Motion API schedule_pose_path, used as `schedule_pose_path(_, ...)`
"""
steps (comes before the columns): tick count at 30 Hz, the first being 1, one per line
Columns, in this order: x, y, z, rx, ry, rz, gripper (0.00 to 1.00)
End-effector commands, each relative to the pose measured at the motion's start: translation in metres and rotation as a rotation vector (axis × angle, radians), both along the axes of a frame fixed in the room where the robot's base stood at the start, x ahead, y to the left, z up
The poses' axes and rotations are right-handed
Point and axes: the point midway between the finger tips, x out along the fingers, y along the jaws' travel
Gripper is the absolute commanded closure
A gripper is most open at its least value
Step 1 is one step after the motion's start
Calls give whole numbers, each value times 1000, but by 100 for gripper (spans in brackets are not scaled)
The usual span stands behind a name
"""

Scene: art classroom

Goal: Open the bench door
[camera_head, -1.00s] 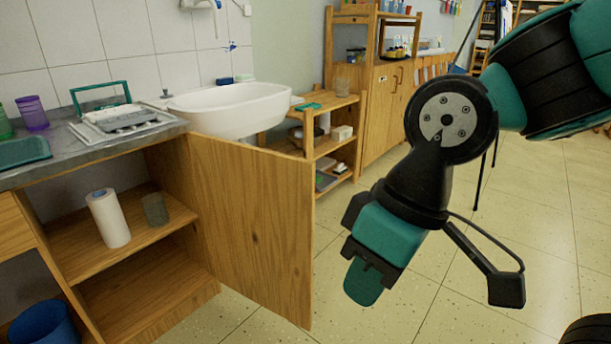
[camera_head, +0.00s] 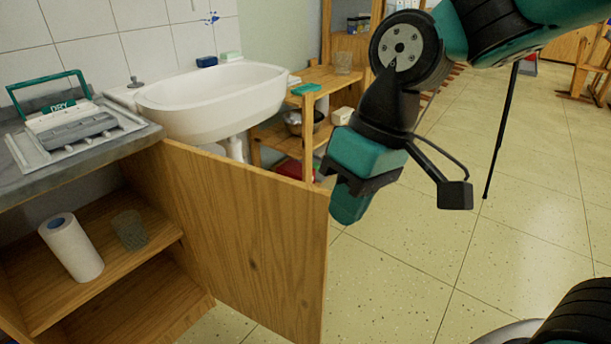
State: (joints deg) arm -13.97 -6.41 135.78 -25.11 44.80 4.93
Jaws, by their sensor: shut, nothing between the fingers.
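The bench door (camera_head: 250,250) is a plain wooden panel that stands swung wide open, out from the bench (camera_head: 85,165). The open cupboard shows shelves inside. My gripper (camera_head: 350,208) is at the upper right of the door, close to its free edge. The gripper's lower body overlaps the door's top corner in the picture; I cannot tell whether they touch. The fingers point down, are shut and hold nothing. The door's far face and any handle on it are hidden.
A wooden shelf unit (camera_head: 318,80) stands behind.

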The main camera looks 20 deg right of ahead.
Motion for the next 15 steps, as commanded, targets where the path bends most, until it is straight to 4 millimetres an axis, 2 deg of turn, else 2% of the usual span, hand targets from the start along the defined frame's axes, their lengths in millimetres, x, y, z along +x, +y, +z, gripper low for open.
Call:
schedule_pose_path(1,31,0,23,-26,35,-51,100)
schedule_pose_path(3,74,-2,33,-65,81,-135,100)
schedule_pose_path(6,134,-8,37,-123,144,-261,100)
schedule_pose_path(9,186,-16,28,-181,206,-384,100)
schedule_pose_path(12,226,-25,11,-234,259,-496,100)
schedule_pose_path(15,254,-34,-9,-276,300,-588,100)
